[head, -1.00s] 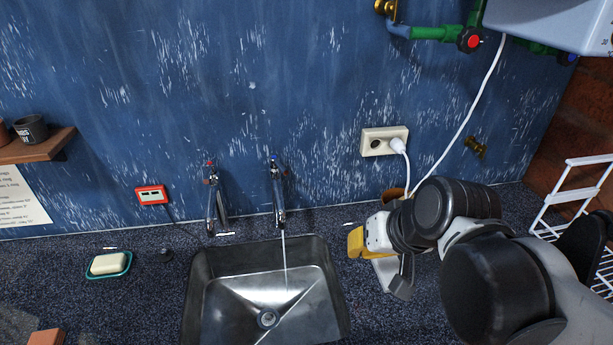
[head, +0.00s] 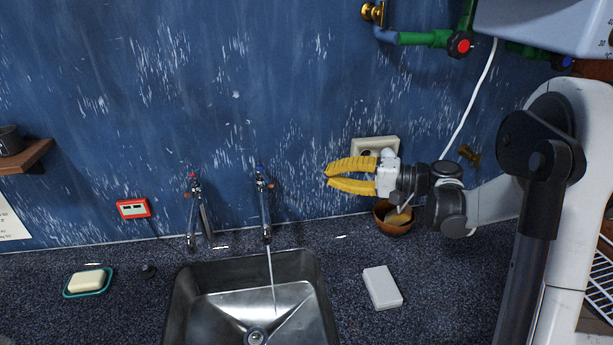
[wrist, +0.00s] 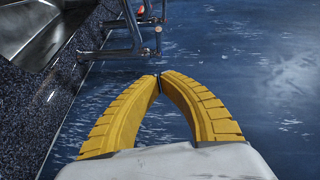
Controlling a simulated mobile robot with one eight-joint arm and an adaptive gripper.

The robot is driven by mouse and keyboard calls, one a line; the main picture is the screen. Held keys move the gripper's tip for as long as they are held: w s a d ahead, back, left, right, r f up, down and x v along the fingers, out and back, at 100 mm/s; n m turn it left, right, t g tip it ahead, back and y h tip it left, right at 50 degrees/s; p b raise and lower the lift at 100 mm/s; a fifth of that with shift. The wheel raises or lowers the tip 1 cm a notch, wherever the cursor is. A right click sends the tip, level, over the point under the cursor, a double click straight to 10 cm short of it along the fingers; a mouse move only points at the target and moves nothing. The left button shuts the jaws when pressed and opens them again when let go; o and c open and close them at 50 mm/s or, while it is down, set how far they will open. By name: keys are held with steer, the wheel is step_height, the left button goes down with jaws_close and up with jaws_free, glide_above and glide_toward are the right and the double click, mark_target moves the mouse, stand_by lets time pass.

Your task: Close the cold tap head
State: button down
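The cold tap (head: 264,205), with a blue-marked tap head (head: 261,172), is on the wall above the sink, and a thin stream of water runs from its spout. The hot tap (head: 196,215), marked red, stands to its left. My gripper (head: 327,177) has yellow fingers and is in front of the wall to the right of the cold tap, apart from it. In the wrist view my gripper (wrist: 160,77) has its fingertips together with nothing between them. The nearer tap (wrist: 125,50) lies ahead, beyond the fingertips.
The metal sink (head: 180,300) is below the taps. A white socket with a plug (head: 390,145) is behind my gripper. A brown bowl (head: 393,222) and a pale block (head: 382,287) are on the counter at right. A soap dish (head: 88,281) is at left.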

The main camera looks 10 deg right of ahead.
mark_target(265, 180)
steer(key=w+a+f+b, duration=0.2)
steer(key=w+a+b, duration=0.1)
steer(key=a, duration=0.8)
steer(key=shift+a+b, duration=0.4)
steer(key=shift+b, duration=0.1)
steer(key=a+m+t+h, duration=0.1)
steer(key=s+m+t, duration=0.1)
steer(key=shift+a+t+h+p, duration=0.3)
steer(key=shift+a+h+p, duration=0.05)
steer(key=shift+a+h, duration=0.05)
steer(key=shift+s, duration=0.1)
